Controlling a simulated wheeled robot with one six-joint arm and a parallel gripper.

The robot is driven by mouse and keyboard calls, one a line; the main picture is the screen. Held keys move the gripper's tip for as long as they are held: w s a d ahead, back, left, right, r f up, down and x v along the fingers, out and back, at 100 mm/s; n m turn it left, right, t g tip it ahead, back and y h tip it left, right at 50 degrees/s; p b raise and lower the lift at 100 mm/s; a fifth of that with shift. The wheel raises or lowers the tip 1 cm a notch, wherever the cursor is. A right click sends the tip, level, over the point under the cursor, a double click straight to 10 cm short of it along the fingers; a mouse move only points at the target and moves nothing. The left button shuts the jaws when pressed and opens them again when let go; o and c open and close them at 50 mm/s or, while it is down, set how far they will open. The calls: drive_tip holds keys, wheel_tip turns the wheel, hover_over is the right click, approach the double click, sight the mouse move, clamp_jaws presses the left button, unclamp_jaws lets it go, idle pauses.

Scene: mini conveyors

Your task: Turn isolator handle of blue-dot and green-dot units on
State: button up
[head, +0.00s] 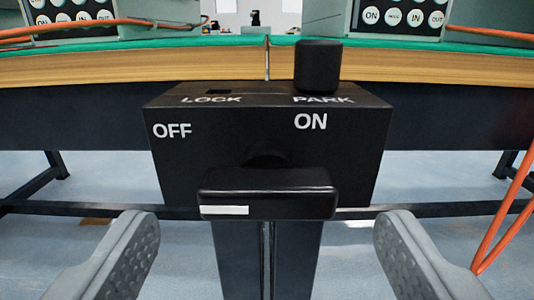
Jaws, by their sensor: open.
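A black isolator box (220,165) faces me, with OFF at its upper left and ON at its upper right. Its black bar handle (285,185) lies horizontal on the front, and the white mark (224,210) is at its left end, on the OFF side. A black block (318,66) stands on the top at PARK. The dark slot (219,91) at LOCK looks empty. My gripper (268,228) is open, its grey fingers apart on either side of the handle and clear of its ends. No coloured dot shows on this box.
The box sits at the front edge of a wooden table (80,68) with a green top. Two grey panels with white buttons (74,17) (403,17) stand behind. Orange cables (504,210) hang at the right and run across the table.

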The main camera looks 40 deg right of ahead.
sight(268, 210)
drive_tip(key=shift+x, duration=1.65)
drive_tip(key=c, duration=1)
